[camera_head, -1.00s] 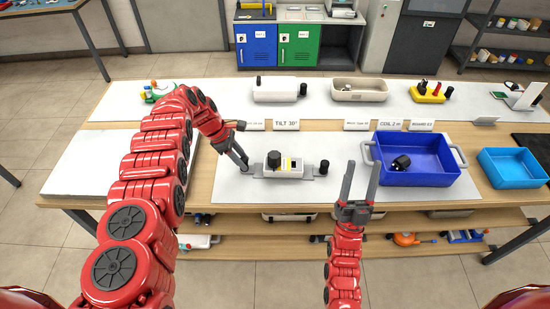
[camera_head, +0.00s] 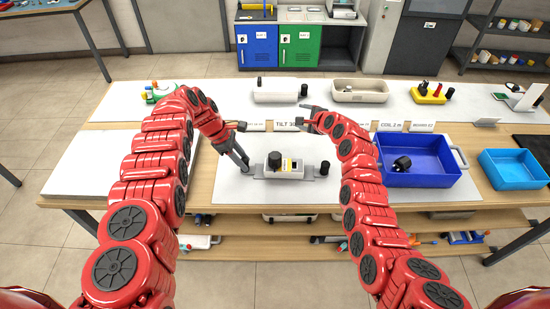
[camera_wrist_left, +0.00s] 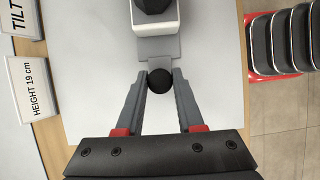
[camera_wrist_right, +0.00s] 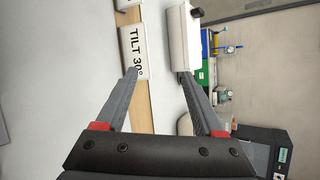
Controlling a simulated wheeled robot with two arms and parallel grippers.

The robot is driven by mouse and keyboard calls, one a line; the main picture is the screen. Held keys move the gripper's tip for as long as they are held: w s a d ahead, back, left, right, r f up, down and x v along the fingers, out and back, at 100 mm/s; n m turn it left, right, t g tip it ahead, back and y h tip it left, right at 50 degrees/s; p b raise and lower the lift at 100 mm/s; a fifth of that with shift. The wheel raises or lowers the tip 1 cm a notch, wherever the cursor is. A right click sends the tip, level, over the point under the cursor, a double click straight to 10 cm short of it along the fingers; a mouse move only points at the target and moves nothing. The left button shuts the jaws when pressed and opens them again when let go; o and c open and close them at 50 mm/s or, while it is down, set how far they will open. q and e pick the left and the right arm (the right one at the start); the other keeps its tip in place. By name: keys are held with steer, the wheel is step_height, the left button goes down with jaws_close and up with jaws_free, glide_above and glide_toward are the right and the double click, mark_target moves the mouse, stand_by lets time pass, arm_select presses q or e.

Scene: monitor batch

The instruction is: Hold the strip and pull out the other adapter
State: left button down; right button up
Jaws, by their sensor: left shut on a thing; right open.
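The strip (camera_head: 308,174) lies on the white mat in the middle of the table, a flat grey bar with a pale block (camera_head: 292,170) on it. A black round adapter (camera_head: 274,160) stands on the block, and a black knob-like piece (camera_head: 324,168) stands at the strip's right end. My left gripper (camera_head: 247,167) is shut on a black round knob (camera_wrist_left: 160,80) at the strip's left end. My right gripper (camera_head: 304,114) is open and empty near the sign cards behind the strip; its fingers (camera_wrist_right: 160,75) are spread. A black adapter (camera_head: 401,163) lies in the blue bin.
The blue bin (camera_head: 420,178) stands right of the mat, with a light blue tray (camera_head: 515,168) beyond it. Sign cards, including the TILT 30° card (camera_wrist_right: 132,50), stand behind the strip. A white box (camera_head: 280,96) and a beige tray (camera_head: 360,96) stand farther back.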

steer(key=s+a+r+g+y, duration=0.1)
steer(key=s+a+r+g, duration=0.1)
steer(key=s+a+g, duration=0.2)
steer(key=g, duration=0.6)
glide_toward(278, 155)
steer(key=x, duration=0.3)
steer(key=shift+m, duration=0.3)
steer(key=shift+x, duration=3.9)
jaws_close()
